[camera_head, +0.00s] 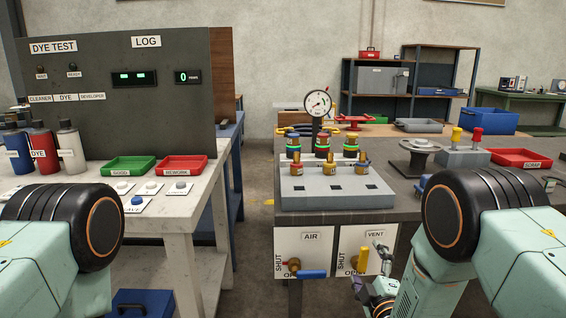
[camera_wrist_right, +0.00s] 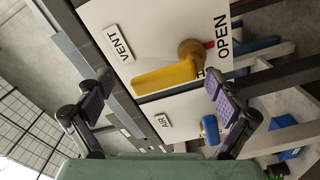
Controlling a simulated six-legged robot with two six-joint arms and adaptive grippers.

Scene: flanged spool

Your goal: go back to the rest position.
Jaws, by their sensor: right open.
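My right gripper (camera_head: 380,268) is low in front of the bench, beside the VENT panel (camera_head: 350,240). In the right wrist view my right gripper (camera_wrist_right: 158,86) has its fingers wide apart and nothing between the pads. The yellow VENT handle (camera_wrist_right: 165,77) shows beyond the fingers; I cannot tell whether they touch it. In the head view the yellow handle (camera_head: 363,259) stands roughly upright. The blue AIR handle (camera_head: 312,274) lies level, pointing right. Part of my left arm shows at lower left, but its gripper is out of view.
The dark flanged spool (camera_head: 418,150) stands on the right bench beside the grey fixture block (camera_head: 335,188) and pressure gauge (camera_head: 318,103). A red scrap tray (camera_head: 520,158) is further right. The white dye-test table (camera_head: 175,212) stands left, with a floor gap between.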

